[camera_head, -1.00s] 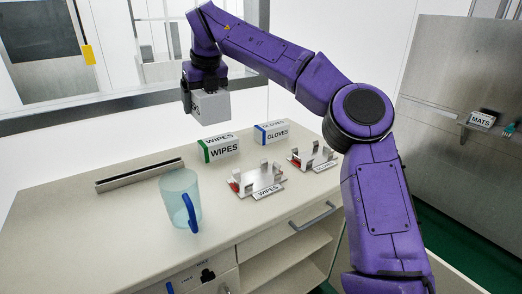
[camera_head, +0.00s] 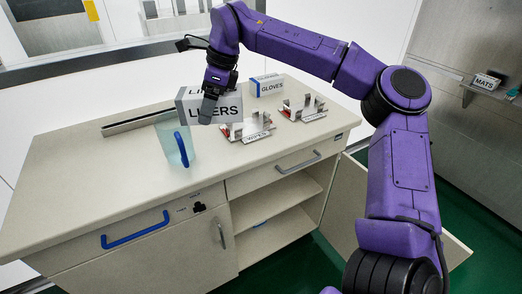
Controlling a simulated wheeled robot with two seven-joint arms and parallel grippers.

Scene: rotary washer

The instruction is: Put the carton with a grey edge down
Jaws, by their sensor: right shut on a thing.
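The carton with a grey edge (camera_head: 229,110), lettered LINERS, is held in the air above the counter. My right gripper (camera_head: 208,106) is shut on it from above, and one finger covers part of the lettering. The carton shows its lettered front and looks roughly level. Below and right of it, a metal holder labelled WIPES (camera_head: 247,132) stands on the counter; the carton overlaps its upper left in the picture. Whether they touch is not clear, but the carton appears higher. My left gripper is not in view.
A translucent jug with a blue handle (camera_head: 172,147) stands left of the holder. The GLOVES carton (camera_head: 270,88) and a second holder (camera_head: 304,112) are behind right. A metal rail (camera_head: 130,123) lies at back left. The counter's front left (camera_head: 90,190) is clear. A cabinet door (camera_head: 385,210) hangs open.

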